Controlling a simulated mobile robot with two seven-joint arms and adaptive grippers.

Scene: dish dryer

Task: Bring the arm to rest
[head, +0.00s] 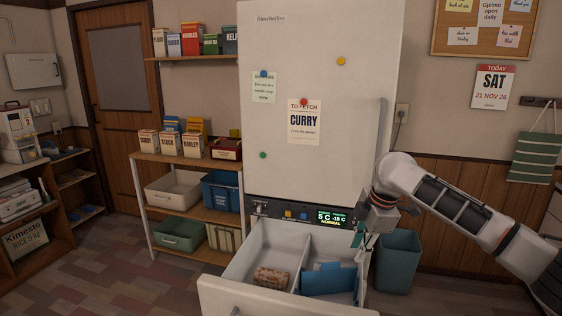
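My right arm (440,200) comes in from the right and bends down at its white wrist. My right gripper (360,242) points down at the right side of the open fridge drawer (262,240), close to its rim. Its fingers are small and partly hidden, so I cannot tell whether they are open or touch the drawer. My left arm and gripper are not in view.
The drawer, pulled out below the white fridge (310,170), holds a brown speckled package (271,276) at left and blue items (328,281) at right. A teal bin (398,262) stands right of it. A shelf unit (192,160) stands left. Floor at left is clear.

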